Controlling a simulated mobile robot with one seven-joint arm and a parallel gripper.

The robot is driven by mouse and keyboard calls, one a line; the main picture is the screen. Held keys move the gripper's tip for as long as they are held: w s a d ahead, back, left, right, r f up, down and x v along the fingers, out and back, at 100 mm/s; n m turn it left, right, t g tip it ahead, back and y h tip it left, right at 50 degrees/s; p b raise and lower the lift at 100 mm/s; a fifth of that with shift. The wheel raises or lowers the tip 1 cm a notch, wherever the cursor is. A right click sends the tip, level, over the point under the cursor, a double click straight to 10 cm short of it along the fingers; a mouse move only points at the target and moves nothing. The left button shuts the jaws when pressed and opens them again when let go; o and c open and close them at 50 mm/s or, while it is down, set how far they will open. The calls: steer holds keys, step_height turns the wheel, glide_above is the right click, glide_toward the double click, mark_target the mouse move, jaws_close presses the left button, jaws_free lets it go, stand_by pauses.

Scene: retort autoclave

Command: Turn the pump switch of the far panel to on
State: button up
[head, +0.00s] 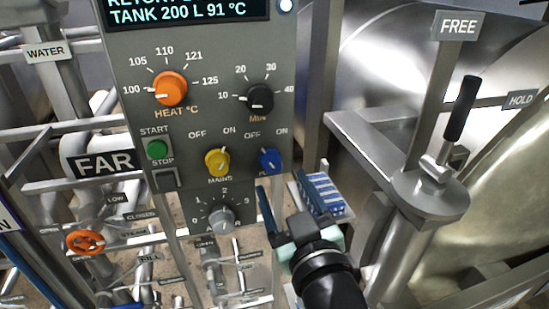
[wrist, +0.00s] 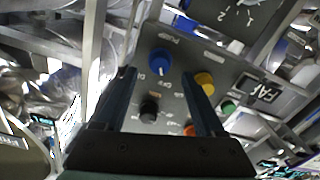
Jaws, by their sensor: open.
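The blue pump switch (head: 270,160) is at the lower right of the grey far panel (head: 190,40), with OFF at its upper left and ON at its upper right. Its lower label is mostly hidden. I cannot tell surely which mark it points to. My gripper (head: 284,200) is open and empty, just below and in front of the switch in the head view. In the wrist view, the panel is upside down and the blue switch (wrist: 160,62) shows between the two fingers (wrist: 163,76), apart from both.
The yellow mains switch (head: 217,162) sits left of the blue one; in the wrist view, it (wrist: 205,83) is beside the right finger. The black minutes knob (head: 260,98) is above. A metal post with a black-handled lever (head: 461,108) and a large steel vessel (head: 400,50) stand right.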

mark_target(275, 169)
steer(key=p+x, duration=0.1)
steer(key=x, duration=0.5)
jaws_close()
stand_by(0.3)
